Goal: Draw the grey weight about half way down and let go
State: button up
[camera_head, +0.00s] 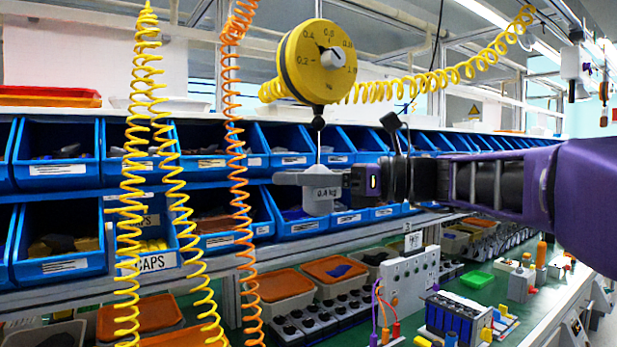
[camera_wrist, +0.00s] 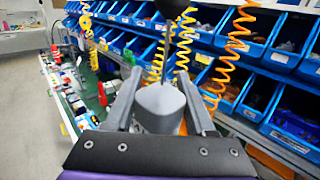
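The grey weight (camera_head: 321,201), marked 0.4 kg, hangs upright on a thin cable below a round yellow balancer (camera_head: 318,62) with a numbered dial and white knob. Only a short length of cable shows between them. My gripper (camera_head: 300,178) reaches in from the right at the height of the weight's upper part. In the wrist view, the weight (camera_wrist: 160,106) sits between my two grey fingers (camera_wrist: 160,90), which appear to press on both its sides. The dark cable rises from its top. The exact contact faces are partly hidden.
Blue bins (camera_head: 62,240) line the shelf behind. Yellow (camera_head: 130,200) and orange (camera_head: 240,180) coiled hoses hang at the left. A green bench (camera_head: 470,290) with a white switch box (camera_head: 410,282) lies below to the right. The space directly below the weight looks open.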

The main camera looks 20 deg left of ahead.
grip_shut()
notch_tip(320, 180, down, 6)
jog(key=shift+b, duration=0.35)
jog(key=o, duration=0.8)
grip_release()
jog(key=shift+c, duration=0.2)
